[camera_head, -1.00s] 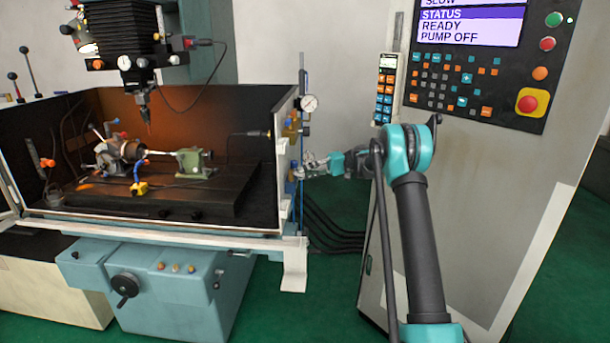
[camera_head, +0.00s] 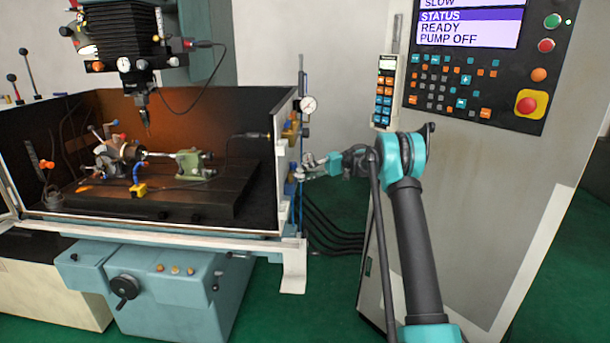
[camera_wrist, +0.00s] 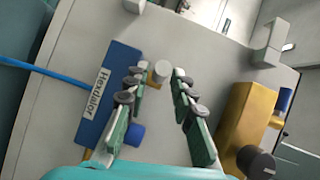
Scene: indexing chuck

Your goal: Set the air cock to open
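My gripper (camera_wrist: 160,92) is open and empty, its two fingers pointing at the outer side wall of the machine's enclosure. A round grey stub (camera_wrist: 162,70) on a small brass-coloured piece lies between the fingertips in the wrist view, closer to the left finger. It appears to be part of the air cock, but I cannot read its setting. Whether a finger touches it is unclear. A blue block (camera_wrist: 106,95) with a white name label sits left of it, partly behind the left finger. In the head view my gripper (camera_head: 308,168) is beside the enclosure's right wall.
A yellow block (camera_wrist: 247,122) with a dark knob (camera_wrist: 256,162) is right of my fingers. A blue hose (camera_wrist: 48,72) runs to the blue block. A pressure gauge (camera_head: 308,104) stands above my gripper. The control cabinet (camera_head: 475,190) is to the right.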

